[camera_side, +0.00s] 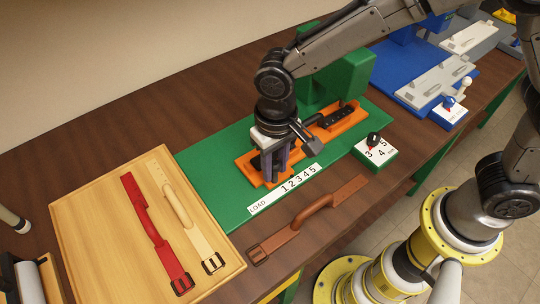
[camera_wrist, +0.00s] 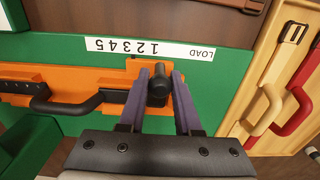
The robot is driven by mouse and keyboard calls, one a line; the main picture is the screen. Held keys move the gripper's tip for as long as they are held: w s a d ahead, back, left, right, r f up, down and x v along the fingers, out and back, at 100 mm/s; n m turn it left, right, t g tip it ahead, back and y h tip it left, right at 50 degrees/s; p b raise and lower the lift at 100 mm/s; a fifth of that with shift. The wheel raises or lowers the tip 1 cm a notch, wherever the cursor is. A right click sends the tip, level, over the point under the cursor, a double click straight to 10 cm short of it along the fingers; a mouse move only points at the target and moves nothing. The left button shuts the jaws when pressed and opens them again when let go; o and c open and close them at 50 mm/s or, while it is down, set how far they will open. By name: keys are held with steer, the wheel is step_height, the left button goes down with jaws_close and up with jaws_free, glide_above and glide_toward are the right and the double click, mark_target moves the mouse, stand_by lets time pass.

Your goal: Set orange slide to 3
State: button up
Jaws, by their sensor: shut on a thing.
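The orange slide (camera_side: 343,125) lies on a green base (camera_side: 215,165), with its near-left end under my gripper. In the wrist view the orange slide (camera_wrist: 112,76) runs to the left and carries a black bar handle (camera_wrist: 70,104). My gripper (camera_side: 272,176) points down with its fingers shut on an upright black knob (camera_wrist: 160,84) at the slide's end. A white strip (camera_side: 284,189) marked LOAD and 1 to 5 lies beside the slide; it also shows upside down in the wrist view (camera_wrist: 185,51).
A green block (camera_side: 350,78) stands behind the slide. A white-topped dial box (camera_side: 376,152) stands to its right. A brown strap (camera_side: 335,200) lies in front. A wooden board (camera_side: 95,215) with red and tan straps is at left. Blue fixtures stand at back right.

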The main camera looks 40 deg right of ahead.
steer(key=shift+d+f, duration=0.1)
steer(key=shift+d, duration=0.55)
steer(key=shift+s+a, duration=0.1)
steer(key=shift+a, duration=0.1)
stand_by(0.4)
steer(key=o, duration=0.9)
steer(key=shift+r, duration=3.1)
